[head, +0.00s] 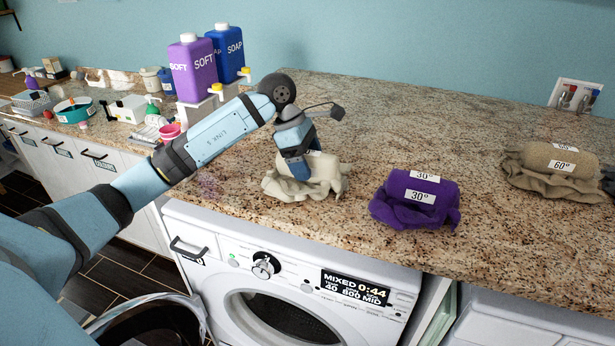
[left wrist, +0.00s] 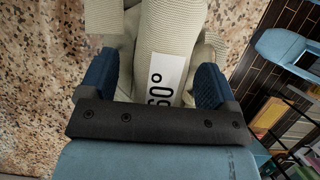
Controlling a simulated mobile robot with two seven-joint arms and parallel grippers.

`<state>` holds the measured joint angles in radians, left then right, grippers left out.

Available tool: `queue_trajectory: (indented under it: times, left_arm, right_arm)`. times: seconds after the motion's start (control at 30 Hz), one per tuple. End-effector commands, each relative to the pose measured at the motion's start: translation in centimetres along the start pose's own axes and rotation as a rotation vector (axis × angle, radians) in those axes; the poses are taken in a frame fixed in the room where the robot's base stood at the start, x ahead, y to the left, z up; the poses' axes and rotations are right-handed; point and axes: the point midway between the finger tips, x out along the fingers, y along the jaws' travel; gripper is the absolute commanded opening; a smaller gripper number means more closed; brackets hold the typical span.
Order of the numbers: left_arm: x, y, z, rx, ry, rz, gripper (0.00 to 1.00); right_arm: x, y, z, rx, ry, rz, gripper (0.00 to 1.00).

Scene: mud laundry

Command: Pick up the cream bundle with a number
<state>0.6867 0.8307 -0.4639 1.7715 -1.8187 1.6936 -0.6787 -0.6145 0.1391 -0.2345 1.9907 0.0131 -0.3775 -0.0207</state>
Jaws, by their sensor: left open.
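The cream bundle (head: 326,178) lies on the granite counter above the washing machine, partly hidden under my left gripper (head: 298,170). In the left wrist view the bundle (left wrist: 150,40) carries a white label (left wrist: 163,78) that reads 60°. My left gripper (left wrist: 152,85) is open there, with one blue finger on each side of the bundle's rolled part. I cannot tell whether the fingers touch the cloth. My right gripper is not in view; only a dark bit shows at the head view's right edge.
A purple bundle (head: 418,200) labelled 30° lies right of the cream one, and a tan bundle (head: 556,165) labelled 60° farther right. Purple (head: 194,70) and blue (head: 229,52) bottles stand behind my arm. The washing machine (head: 215,262) is below the counter (head: 400,115), whose back middle is clear.

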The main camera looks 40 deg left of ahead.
Motion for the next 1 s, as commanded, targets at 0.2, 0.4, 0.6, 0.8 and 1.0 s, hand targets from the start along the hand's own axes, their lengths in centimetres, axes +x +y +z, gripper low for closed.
queue_trajectory:
  times: [0.2,0.4,0.6,0.8,1.0]
  left_arm:
    - [0.10,0.00,-0.05,0.000,0.000,0.000,0.83]
    - [0.09,0.00,-0.05,0.000,0.000,0.000,0.78]
    - [0.10,0.00,-0.06,0.000,0.000,0.000,0.32]
    - [0.08,0.00,-0.05,0.000,0.000,0.000,0.25]
    - [-0.20,-0.01,0.09,0.000,0.000,0.000,0.25]
  right_arm:
    - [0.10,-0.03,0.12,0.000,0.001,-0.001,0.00]
    - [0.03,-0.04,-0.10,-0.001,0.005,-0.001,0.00]
    - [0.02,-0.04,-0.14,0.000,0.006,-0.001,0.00]
    - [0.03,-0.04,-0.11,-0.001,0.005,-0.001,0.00]
    - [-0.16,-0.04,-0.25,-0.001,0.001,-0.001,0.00]
